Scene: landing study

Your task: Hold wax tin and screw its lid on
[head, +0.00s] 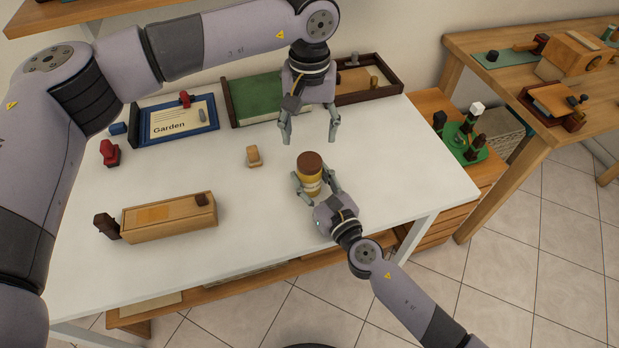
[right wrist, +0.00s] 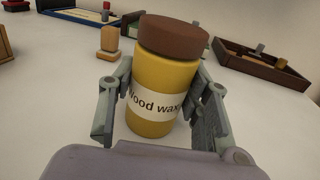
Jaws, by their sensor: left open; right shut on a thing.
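The wax tin (head: 309,179) is a yellow cylinder with a pale label, standing upright on the white table. In the right wrist view the tin (right wrist: 162,86) fills the middle, and its label reads "ood wax" in part. The brown lid (head: 310,162) sits on top of the tin; it also shows in the right wrist view (right wrist: 173,36). Whether it is threaded tight I cannot tell. My right gripper (head: 316,186) is shut on the tin's body, one finger on each side. My left gripper (head: 309,139) is open and empty, pointing down above and behind the lid, apart from it.
A small wooden stamp (head: 253,157) stands left of the tin. A long wooden box (head: 170,218) lies at front left. A blue tray with a "Garden" card (head: 172,122), a green board (head: 262,97) and a dark tray (head: 368,86) line the back. The table's right side is clear.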

